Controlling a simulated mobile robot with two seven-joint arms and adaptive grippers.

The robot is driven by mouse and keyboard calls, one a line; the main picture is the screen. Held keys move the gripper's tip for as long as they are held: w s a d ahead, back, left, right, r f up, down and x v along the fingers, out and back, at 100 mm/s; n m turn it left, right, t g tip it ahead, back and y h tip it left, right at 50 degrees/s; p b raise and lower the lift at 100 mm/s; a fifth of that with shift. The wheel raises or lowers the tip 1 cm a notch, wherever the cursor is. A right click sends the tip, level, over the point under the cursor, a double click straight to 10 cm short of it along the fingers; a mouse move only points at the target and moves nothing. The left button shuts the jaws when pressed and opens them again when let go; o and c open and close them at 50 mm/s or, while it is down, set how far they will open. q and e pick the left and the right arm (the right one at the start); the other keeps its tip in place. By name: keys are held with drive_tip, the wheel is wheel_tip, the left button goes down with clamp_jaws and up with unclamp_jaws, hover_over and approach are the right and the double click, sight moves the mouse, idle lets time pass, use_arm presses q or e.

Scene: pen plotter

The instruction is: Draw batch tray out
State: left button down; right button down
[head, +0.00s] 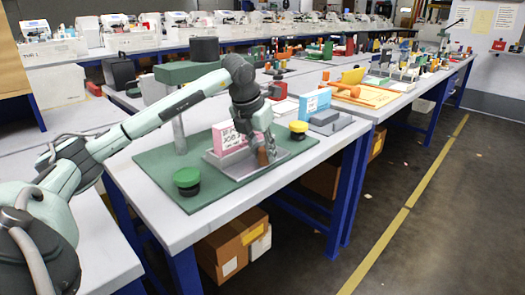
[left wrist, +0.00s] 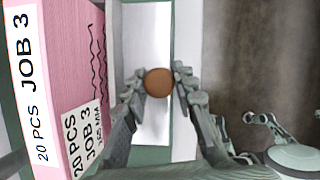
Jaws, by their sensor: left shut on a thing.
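The grey metal batch tray (head: 240,171) sits on a green board on the near table, with a pink box (head: 226,137) marked JOB 3 standing on it. In the left wrist view the pink box (left wrist: 62,60) fills the left side. My left gripper (head: 262,150) reaches down at the tray's front side. It is shut on a brown knob (head: 263,158), whose round top shows between the fingertips in the left wrist view (left wrist: 158,82). The arm and fingers hide part of the tray. My right gripper is out of view.
A green button (head: 187,179) and a yellow button (head: 298,128) flank the tray. A blue box (head: 315,102) stands to the right. Open floor lies beyond the table's front edge.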

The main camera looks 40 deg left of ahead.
use_arm(q)
drive_tip(key=shift+d, duration=0.3)
drive_tip(key=c, duration=1.2)
unclamp_jaws()
drive_tip(key=shift+s+r, duration=0.1)
drive_tip(key=shift+r, duration=0.2)
drive_tip(key=v, duration=1.1)
drive_tip(key=shift+r, duration=0.2)
drive_tip(key=shift+s+a, duration=0.1)
drive_tip(key=shift+s, duration=0.05)
drive_tip(key=shift+f, duration=0.1)
